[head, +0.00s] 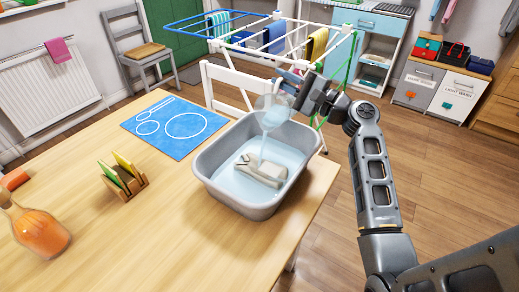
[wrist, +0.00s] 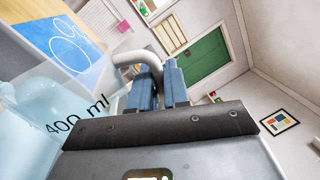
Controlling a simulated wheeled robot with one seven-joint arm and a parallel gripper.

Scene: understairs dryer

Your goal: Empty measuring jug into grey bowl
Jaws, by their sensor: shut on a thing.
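The clear measuring jug (head: 272,117) is tilted above the grey bowl (head: 208,182), which is a rectangular basin on the table. A pale stream runs from the jug down into the bowl. The bowl holds pale blue liquid and a grey-beige object (head: 262,170) whose kind I cannot tell. My gripper (head: 288,82) is shut on the jug's handle. In the wrist view the blue finger pads (wrist: 160,85) close around the pale handle (wrist: 138,57), and the jug's side with a "400 ml" mark (wrist: 78,115) shows at the left. The liquid left inside the jug is hard to judge.
The wooden table (head: 130,240) carries a blue mat (head: 178,125), a small rack with cards (head: 123,178) and an orange bottle (head: 38,232). A white chair (head: 228,75) and a drying rack (head: 300,35) stand close behind the bowl. The table's right edge is near the bowl.

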